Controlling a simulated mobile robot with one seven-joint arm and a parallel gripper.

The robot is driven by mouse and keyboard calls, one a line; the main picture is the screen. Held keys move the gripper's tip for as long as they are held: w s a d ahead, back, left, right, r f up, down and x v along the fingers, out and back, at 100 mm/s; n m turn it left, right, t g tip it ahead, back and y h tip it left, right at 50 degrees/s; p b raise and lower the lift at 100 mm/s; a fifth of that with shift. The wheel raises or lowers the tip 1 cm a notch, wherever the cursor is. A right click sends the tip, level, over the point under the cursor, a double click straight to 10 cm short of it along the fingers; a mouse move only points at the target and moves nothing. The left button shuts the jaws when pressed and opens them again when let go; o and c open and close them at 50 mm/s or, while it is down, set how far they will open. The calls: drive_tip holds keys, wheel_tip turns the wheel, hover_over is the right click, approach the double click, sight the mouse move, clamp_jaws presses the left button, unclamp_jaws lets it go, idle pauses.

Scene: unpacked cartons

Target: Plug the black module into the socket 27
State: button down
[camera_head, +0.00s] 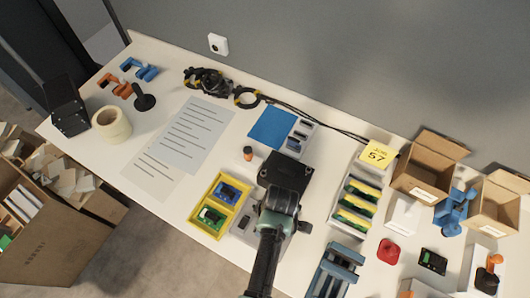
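My gripper (286,176) is seen from above over the middle of the table, at the end of my arm. Its dark body hides its fingertips, so I cannot tell whether it is open or holds anything. A small black module (433,262) with a green patch lies on the table at the lower right, well apart from my gripper. No label reading 27 is legible, so I cannot tell which socket is 27. A grey tray (303,137) with dark slots and a blue panel (272,129) lie just behind my gripper.
A yellow tray (210,230) holds blue and green modules left of my arm. A rack (347,222) of green-yellow pieces and a yellow note (378,155) reading 57 stand right. Open cartons (426,168), a red knob (389,251) and blue rails (335,271) crowd that side. Papers (180,148) lie left.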

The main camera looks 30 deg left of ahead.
drive_tip(key=shift+f, duration=0.25)
idle(0.4)
unclamp_jaws()
